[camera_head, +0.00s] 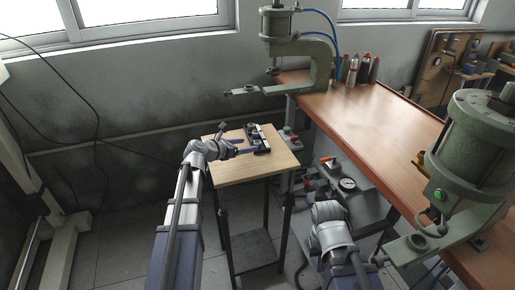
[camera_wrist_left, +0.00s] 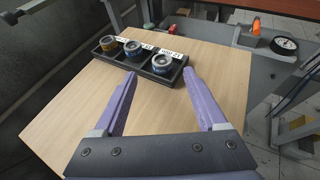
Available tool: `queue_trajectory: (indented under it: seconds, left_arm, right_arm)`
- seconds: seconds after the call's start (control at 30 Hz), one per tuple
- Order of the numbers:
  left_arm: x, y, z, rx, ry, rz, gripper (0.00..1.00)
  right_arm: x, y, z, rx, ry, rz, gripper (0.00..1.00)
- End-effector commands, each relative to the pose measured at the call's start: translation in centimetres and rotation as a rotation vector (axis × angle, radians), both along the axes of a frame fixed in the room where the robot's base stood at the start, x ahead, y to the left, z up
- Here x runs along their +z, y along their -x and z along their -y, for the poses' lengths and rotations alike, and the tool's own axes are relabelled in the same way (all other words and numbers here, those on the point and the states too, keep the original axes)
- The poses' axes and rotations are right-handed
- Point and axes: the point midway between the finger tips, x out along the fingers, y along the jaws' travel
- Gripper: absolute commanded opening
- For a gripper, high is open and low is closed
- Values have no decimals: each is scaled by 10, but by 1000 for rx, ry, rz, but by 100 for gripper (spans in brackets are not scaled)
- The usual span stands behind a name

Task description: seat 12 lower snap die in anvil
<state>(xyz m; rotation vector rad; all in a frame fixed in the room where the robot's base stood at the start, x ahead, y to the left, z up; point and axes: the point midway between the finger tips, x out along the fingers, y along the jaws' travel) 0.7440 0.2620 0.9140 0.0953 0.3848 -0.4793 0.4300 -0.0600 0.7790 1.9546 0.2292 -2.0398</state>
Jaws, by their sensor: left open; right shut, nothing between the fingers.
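In the left wrist view, several round metal dies stand in a black compartment tray (camera_wrist_left: 149,75) with white labels I cannot read surely. The tray lies on a small wooden table in the head view (camera_head: 265,150). Two green presses carry lower arms, the back one (camera_head: 242,91) and the right one (camera_head: 418,243). My right gripper is hidden behind its wrist.
The small wooden table (camera_head: 228,172) has bare room at its front. A long brown bench (camera_head: 350,112) runs along the right, with several bottles (camera_head: 359,69) at its back. A pressure gauge (camera_head: 347,184) sits on grey equipment under the bench, close to my right arm.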

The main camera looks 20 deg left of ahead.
Motion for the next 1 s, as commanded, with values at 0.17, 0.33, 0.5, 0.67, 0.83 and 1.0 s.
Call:
queue_trajectory:
  seconds: [0.17, 0.33, 0.5, 0.67, 0.83, 1.0]
  left_arm:
    - [-3, -8, 5, -1, 0, 0, 74]
    - [-11, -28, 18, -2, -1, -1, 74]
    - [-17, -42, 26, -1, 0, 0, 74]
    - [-16, -41, 26, 0, 0, 0, 74]
    - [-16, -41, 26, 0, 0, 0, 60]
    - [-16, -41, 26, 0, 0, 0, 41]
  right_arm:
    - [-3, 0, 0, 0, 0, 0, 0]
    - [-11, 0, 0, 0, 0, 0, 0]
    - [-17, 0, 0, 0, 0, 0, 0]
    - [-16, 0, 0, 0, 0, 0, 0]
    - [-16, 0, 0, 0, 0, 0, 0]
    - [-16, 0, 0, 0, 0, 0, 0]
